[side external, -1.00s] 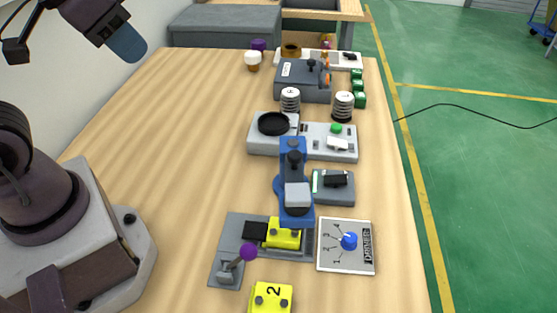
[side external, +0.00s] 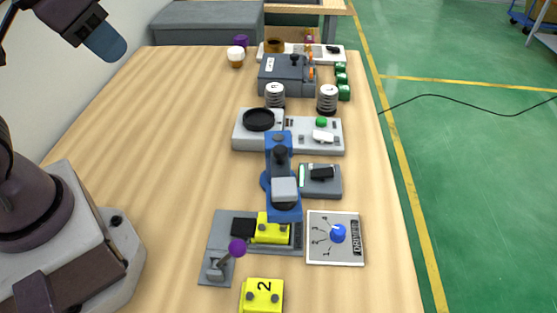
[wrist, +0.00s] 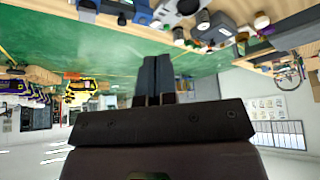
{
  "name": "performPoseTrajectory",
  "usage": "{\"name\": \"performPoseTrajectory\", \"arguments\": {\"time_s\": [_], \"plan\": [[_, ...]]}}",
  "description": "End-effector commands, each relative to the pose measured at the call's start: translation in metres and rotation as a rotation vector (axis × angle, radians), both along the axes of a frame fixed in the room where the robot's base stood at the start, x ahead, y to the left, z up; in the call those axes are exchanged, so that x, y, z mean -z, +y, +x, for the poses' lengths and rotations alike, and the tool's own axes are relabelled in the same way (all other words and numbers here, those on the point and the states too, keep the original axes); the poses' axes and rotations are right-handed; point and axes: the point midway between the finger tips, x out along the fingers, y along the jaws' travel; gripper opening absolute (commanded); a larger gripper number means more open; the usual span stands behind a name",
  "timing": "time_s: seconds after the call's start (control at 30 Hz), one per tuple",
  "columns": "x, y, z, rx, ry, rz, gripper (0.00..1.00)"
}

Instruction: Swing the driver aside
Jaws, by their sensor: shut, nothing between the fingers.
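The driver (side external: 280,170) is a blue swing arm with a grey block at its near end. That end hangs over a yellow block (side external: 270,230) seated in a grey fixture (side external: 222,235). A purple-knobbed lever (side external: 237,248) stands at the fixture's near left. A plate marked DRIVER (side external: 335,253) with a blue knob (side external: 338,233) on a numbered dial lies to the right. My gripper (side external: 112,50) is high at the upper left, well away from the driver. It is shut and empty. Its closed fingers also show in the wrist view (wrist: 155,75).
A yellow block marked 2 (side external: 262,296) lies at the near edge of view. Behind the driver are a grey station with a black dish (side external: 258,119), white-and-black cylinders (side external: 327,98) and a dark grey box (side external: 270,80). The table's left side (side external: 150,140) is clear.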

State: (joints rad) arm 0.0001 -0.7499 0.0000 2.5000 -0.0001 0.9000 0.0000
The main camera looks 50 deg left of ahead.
Motion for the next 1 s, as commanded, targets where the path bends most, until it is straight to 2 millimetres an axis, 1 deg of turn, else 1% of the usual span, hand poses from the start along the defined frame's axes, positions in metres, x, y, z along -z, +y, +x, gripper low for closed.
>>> {"name": "performPoseTrajectory", "arguments": {"time_s": [0.17, 0.2, 0.27, 0.3, 0.37, 0.4, 0.43, 0.47, 0.57, 0.77, 0.8, 0.87, 1.0], "plan": [[0.0, 0.0, 0.0, 0.0, 0.0, 0.0, 0.0], [0.0, 0.0, 0.0, 0.0, 0.0, 0.0, 0.02], [0.0, -0.001, 0.0, 0.004, 0.001, 0.0, 0.16], [0.002, -0.002, 0.001, 0.009, 0.012, 0.0, 0.25], [0.009, -0.004, 0.002, 0.019, 0.044, 0.001, 0.39], [0.014, -0.005, 0.005, 0.027, 0.074, 0.001, 0.48], [0.017, -0.007, 0.008, 0.035, 0.096, 0.002, 0.54], [0.019, -0.009, 0.013, 0.044, 0.117, 0.003, 0.54], [0.022, -0.018, 0.038, 0.079, 0.19, 0.008, 0.54], [0.031, -0.043, 0.096, 0.145, 0.355, 0.028, 0.54], [0.034, -0.049, 0.108, 0.158, 0.389, 0.032, 0.54], [0.041, -0.058, 0.125, 0.176, 0.441, 0.041, 0.54], [0.061, -0.081, 0.165, 0.217, 0.561, 0.064, 0.54]]}}
